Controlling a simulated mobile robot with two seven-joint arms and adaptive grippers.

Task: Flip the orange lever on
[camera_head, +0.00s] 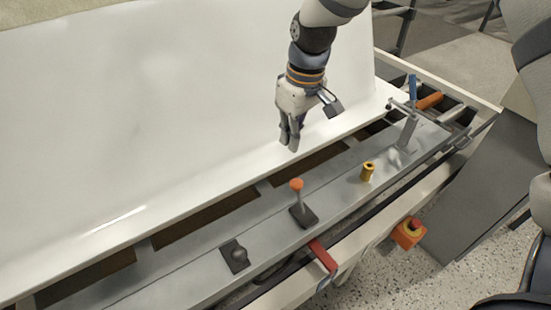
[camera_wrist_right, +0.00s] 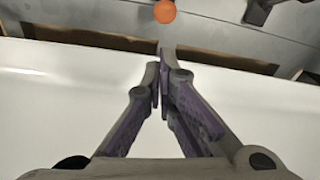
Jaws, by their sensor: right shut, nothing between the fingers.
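The orange lever (camera_head: 297,186) stands on a dark base on the grey metal panel, its orange knob at the top of a short stem, roughly upright. Its orange knob (camera_wrist_right: 165,11) shows at the top edge of the right wrist view, beyond the fingertips; the rest of it is cut off there. My right gripper (camera_head: 292,146) is shut and empty, pointing down over the white shell's lower edge, behind the lever and apart from it. Its closed fingers also show in the right wrist view (camera_wrist_right: 163,85). My left gripper is not in view.
A metal fixture with a blue handle (camera_head: 413,88) stands at the right end. The white shell (camera_head: 130,110) rises behind the panel.

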